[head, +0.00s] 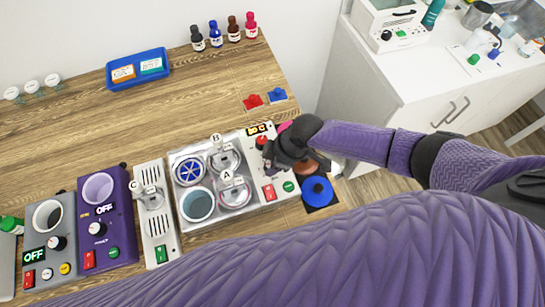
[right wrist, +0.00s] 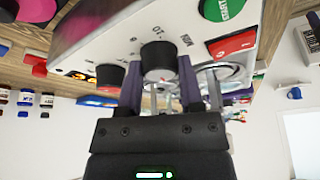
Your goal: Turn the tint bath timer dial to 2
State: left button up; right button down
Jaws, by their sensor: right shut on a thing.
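The tint bath (head: 178,160) is a silver unit with round wells and a white control panel at its right. A small display (head: 259,129) and a red-topped knob (head: 262,140) are at the panel's far end. My right gripper (head: 275,152) is over the panel, beside that knob. In the right wrist view, its fingers (right wrist: 159,80) are shut on a black dial (right wrist: 158,58). Marks surround this dial, but I cannot read its setting. The gripper hides the dial in the head view. My left gripper is not in view.
A red switch (head: 269,192) and a green START button (head: 288,186) are on the panel near the gripper. Other machines, including a purple one (head: 107,220), stand to the left. A blue tray (head: 137,68) and several bottles (head: 215,34) are at the back. The table's middle is clear.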

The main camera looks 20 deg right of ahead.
dwell(0.5)
jog(key=shift+c, duration=1.2)
grip_release()
jog(key=p+v, duration=0.2)
jog(key=v, duration=0.8)
jog(key=shift+p, duration=0.3)
